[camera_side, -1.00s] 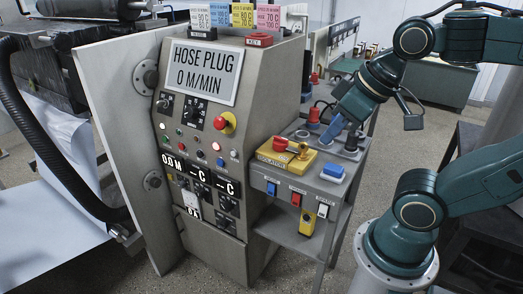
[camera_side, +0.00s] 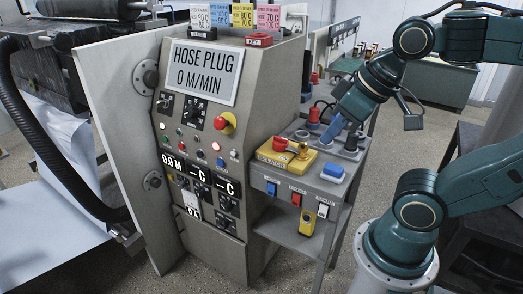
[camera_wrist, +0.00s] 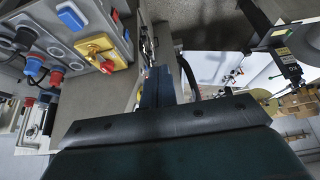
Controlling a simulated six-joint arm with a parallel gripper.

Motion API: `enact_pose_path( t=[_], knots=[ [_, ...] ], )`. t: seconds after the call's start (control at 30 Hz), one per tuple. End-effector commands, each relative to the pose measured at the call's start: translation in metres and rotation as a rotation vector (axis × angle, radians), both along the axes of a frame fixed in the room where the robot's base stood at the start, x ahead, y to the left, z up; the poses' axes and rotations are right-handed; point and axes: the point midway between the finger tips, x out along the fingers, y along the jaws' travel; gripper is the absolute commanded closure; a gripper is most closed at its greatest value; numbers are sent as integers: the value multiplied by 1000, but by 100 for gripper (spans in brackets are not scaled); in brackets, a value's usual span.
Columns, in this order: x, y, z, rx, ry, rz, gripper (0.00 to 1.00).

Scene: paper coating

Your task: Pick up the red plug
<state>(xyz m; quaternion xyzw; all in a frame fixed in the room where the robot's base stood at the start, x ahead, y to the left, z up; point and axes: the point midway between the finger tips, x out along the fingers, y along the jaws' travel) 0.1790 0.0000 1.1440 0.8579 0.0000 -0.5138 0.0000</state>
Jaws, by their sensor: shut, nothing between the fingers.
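A red plug (camera_side: 314,115) with a dark base stands at the back of the grey socket bench, just left of my gripper in the side view. In the wrist view, a red plug (camera_wrist: 57,77) shows at the left, beside a blue plug (camera_wrist: 34,67) and a black plug (camera_wrist: 25,38). In the wrist view my gripper (camera_wrist: 158,84) is shut and empty, apart from the plugs. The lower part of the red plug is hard to make out.
A yellow isolator box (camera_side: 289,163) with a red handle and a blue cover (camera_side: 333,172) are on the bench (camera_side: 311,186) in front of my gripper. The control cabinet (camera_side: 257,120), with a "HOSE PLUG" display (camera_side: 203,72), stands to the left.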

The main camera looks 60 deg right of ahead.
Motion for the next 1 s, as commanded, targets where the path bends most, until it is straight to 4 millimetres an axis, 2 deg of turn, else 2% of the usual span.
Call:
enact_pose_path(
  t=[0.2,0.5,0.83,1.0],
  knots=[
    [0,0,0,0,0,0,100],
    [0,0,0,0,0,0,41],
    [1,0,1,1,1,-3,41],
    [9,-4,7,5,12,-30,41]
  ],
)
